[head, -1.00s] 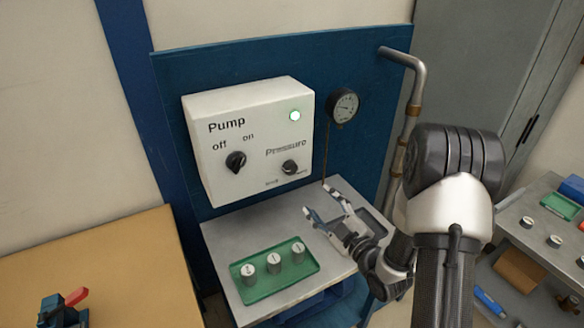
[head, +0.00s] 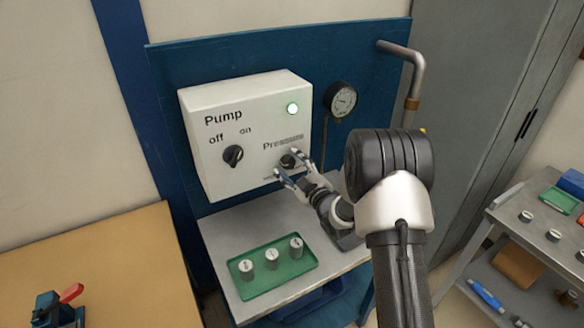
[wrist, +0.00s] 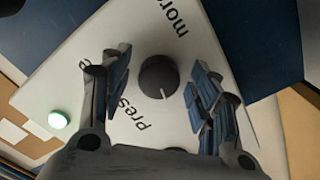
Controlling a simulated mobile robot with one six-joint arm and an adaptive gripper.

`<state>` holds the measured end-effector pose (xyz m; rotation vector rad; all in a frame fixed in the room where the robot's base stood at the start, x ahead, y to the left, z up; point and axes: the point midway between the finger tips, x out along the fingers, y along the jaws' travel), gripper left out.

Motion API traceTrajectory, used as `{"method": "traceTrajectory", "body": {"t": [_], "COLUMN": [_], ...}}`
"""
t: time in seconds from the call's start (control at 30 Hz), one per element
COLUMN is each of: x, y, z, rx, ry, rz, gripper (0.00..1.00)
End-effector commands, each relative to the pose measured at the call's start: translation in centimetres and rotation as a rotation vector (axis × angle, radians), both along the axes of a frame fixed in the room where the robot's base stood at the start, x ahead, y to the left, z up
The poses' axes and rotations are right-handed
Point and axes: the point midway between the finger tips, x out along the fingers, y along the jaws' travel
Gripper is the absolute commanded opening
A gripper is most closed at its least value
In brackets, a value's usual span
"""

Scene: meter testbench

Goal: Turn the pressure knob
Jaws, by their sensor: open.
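The black pressure knob (head: 288,161) sits on the lower right of the white pump box (head: 225,110), under the word "Pressure". It also shows in the wrist view (wrist: 158,76), with a light pointer mark on its rim. My gripper (head: 290,164) is open at the box front. In the wrist view its blue-padded fingers (wrist: 160,95) stand on either side of the knob, with gaps to both sides. The pump knob (head: 233,155) is at the left of the box, and a green light (head: 292,108) is lit at the top right. The gauge (head: 341,99) hangs to the right.
A grey bench (head: 222,233) below the box bears a green tray (head: 262,282) with several small metal cylinders. A pipe (head: 411,80) runs down the right of the blue panel (head: 250,50). A side cart (head: 500,215) stands right.

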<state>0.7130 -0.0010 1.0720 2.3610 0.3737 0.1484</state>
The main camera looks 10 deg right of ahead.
Motion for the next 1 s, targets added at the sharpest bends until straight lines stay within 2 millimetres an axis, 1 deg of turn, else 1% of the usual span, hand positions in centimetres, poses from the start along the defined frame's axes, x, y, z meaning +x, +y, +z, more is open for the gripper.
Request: {"method": "traceTrajectory", "body": {"t": [0.2,0.87,1.0], "x": [0.02,-0.01,-0.01], "y": [0.00,-0.01,-0.01], "z": [0.01,0.01,-0.01], "rx": [0.000,0.000,0.004], "ry": [0.000,0.000,0.001], "rz": [0.000,0.000,0.000], "gripper": [0.56,0.12,0.12]}}
